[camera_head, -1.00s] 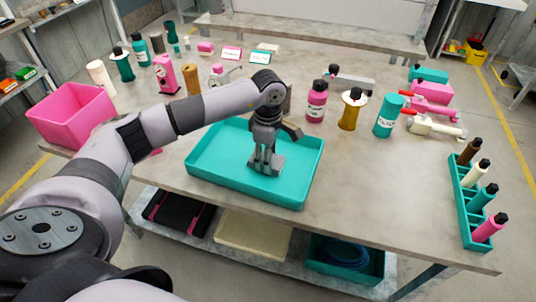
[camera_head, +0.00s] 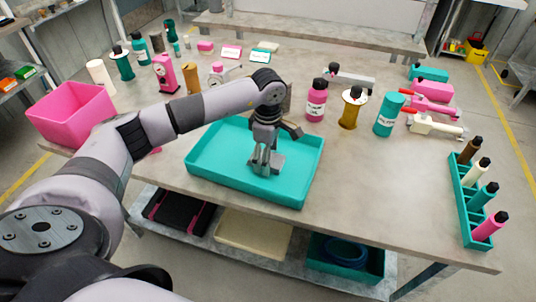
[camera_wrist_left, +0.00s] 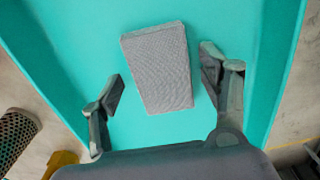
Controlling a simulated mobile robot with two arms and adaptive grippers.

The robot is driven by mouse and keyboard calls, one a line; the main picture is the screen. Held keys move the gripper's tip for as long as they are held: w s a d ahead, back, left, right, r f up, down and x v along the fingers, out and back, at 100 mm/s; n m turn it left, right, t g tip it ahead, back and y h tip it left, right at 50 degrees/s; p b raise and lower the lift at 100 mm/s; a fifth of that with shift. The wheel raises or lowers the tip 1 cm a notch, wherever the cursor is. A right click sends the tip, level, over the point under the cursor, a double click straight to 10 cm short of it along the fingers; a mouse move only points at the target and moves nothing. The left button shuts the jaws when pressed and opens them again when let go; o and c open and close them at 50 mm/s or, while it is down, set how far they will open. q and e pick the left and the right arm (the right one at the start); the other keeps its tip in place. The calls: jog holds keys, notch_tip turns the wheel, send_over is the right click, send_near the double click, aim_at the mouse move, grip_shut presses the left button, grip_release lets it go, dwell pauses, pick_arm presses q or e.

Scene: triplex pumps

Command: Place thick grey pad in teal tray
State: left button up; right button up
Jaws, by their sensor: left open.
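The teal tray (camera_head: 215,170) lies on the near part of the workbench in the head view, and its floor (camera_wrist_left: 90,40) fills most of the left wrist view. The thick grey pad (camera_wrist_left: 158,68) lies on the tray floor, seen between and just beyond the fingertips in the left wrist view. My left gripper (camera_head: 265,168) points down into the tray. Its fingers (camera_wrist_left: 163,80) are spread with a gap to the pad on each side, so it is open. In the head view the gripper mostly hides the pad. My right gripper is not in view.
A pink bin (camera_head: 72,115) stands at the bench's left. A pink bottle (camera_head: 316,100), a brown bottle (camera_head: 351,108) and a teal jar (camera_head: 389,115) stand behind the tray. A teal rack (camera_head: 460,205) of bottles is at the right. The bench right of the tray is clear.

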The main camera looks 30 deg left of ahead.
pick_arm(q)
notch_tip(320, 180, up, 12)
jog(key=b, duration=0.1)
jog(key=shift+r+b, duration=0.15)
jog(key=shift+b, duration=0.15)
dwell(0.5)
